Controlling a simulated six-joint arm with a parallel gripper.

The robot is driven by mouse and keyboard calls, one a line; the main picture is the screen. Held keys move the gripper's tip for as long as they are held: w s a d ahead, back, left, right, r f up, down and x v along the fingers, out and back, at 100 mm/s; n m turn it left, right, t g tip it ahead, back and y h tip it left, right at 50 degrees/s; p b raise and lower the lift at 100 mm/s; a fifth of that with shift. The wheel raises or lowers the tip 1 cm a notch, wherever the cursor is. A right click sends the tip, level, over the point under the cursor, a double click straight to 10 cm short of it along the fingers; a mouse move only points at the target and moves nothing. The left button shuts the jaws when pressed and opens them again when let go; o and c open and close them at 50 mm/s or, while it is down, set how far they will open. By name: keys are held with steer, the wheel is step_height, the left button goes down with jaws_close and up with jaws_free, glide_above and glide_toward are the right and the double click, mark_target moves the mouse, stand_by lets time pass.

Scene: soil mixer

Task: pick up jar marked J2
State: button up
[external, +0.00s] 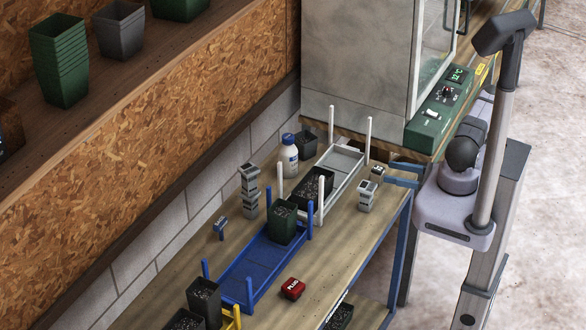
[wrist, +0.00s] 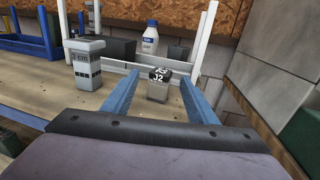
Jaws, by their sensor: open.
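The jar marked J2 (wrist: 158,91) is a small grey jar with a black lid and white lettering. It stands upright on the workbench, and in the external view it is the small jar (external: 377,174) near the bench's right edge. My gripper (wrist: 161,77) has two blue fingers, spread open and empty. In the wrist view the jar appears between the fingers, with a gap on each side. In the external view my gripper (external: 388,173) is level with the bench's right edge, its fingertips close to the jar.
A white rack (external: 345,160) with posts lies behind J2. A white bottle (external: 289,158), a blue rack (external: 252,265) and a red block (external: 292,289) are further off.

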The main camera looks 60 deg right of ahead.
mark_target(384, 170)
steer(key=shift+w+a, duration=0.1)
steer(key=shift+w, duration=0.35)
steer(key=shift+w+a+r, duration=0.1)
steer(key=shift+w+a, duration=0.1)
steer(key=shift+w, duration=1.1)
steer(key=shift+w+a, duration=0.15)
steer(key=shift+w, duration=1.1)
steer(key=c, duration=1.2)
